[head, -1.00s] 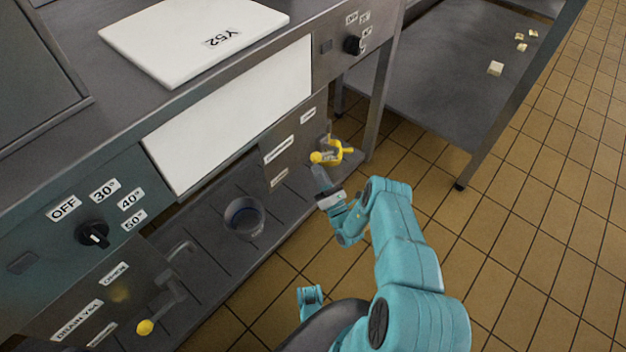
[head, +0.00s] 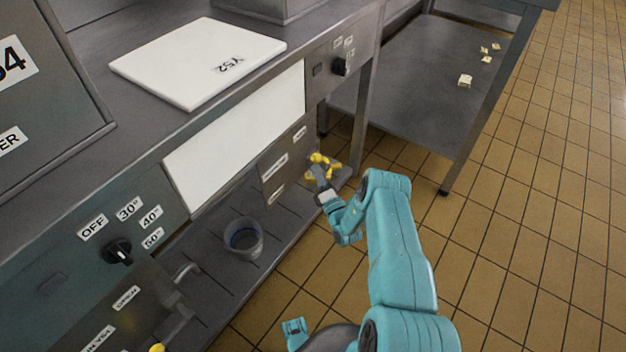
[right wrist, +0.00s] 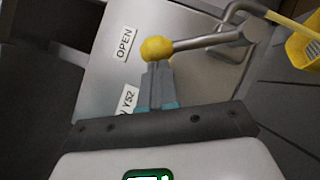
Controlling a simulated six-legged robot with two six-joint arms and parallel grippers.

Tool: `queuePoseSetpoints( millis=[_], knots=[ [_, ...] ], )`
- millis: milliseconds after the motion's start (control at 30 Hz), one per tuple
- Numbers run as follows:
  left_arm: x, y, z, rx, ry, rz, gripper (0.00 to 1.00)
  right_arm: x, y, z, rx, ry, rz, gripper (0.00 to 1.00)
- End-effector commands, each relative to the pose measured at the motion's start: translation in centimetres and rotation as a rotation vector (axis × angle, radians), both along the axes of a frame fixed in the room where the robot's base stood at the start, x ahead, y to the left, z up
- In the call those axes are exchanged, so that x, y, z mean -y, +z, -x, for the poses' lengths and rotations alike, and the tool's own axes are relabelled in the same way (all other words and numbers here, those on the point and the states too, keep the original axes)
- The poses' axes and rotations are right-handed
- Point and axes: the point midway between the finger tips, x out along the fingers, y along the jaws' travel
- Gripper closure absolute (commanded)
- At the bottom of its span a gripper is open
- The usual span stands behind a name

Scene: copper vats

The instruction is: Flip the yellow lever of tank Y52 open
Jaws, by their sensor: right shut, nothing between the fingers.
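The tank with the white Y52 plate (head: 197,62) stands at left centre in the head view. Its yellow lever knob (head: 318,157) is low on the front panel, right of the small labels. In the right wrist view the knob (right wrist: 157,49) ends a metal rod running right to a bent pipe, beside the OPEN label (right wrist: 125,44); a Y52 label (right wrist: 128,99) is partly hidden by my fingers. My right gripper (head: 316,177) is shut and empty, its tips (right wrist: 157,66) right at the knob, apparently touching its underside. My left gripper is out of view.
A grey bucket (head: 243,238) stands on the low shelf. A yellow container (right wrist: 304,46) is beside the lever. Another yellow knob (head: 157,348) shows at lower left, below a dial (head: 117,251). A metal table (head: 415,85) stands to the right; tiled floor (head: 490,260) is open.

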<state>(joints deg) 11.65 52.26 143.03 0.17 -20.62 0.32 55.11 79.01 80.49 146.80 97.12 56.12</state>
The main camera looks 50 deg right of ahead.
Motion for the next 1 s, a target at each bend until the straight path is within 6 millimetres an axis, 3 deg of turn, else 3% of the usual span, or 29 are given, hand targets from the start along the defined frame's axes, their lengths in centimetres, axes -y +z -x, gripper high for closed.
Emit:
queuePoseSetpoints(
  millis=[167,1000],
  knots=[
    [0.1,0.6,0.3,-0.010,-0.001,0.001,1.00,1.1,1.4,-0.2,-0.006,0.002,-0.111,1.00],
    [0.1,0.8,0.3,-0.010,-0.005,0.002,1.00,2.2,2.4,-0.2,-0.001,-0.005,-0.099,1.00]
  ],
)
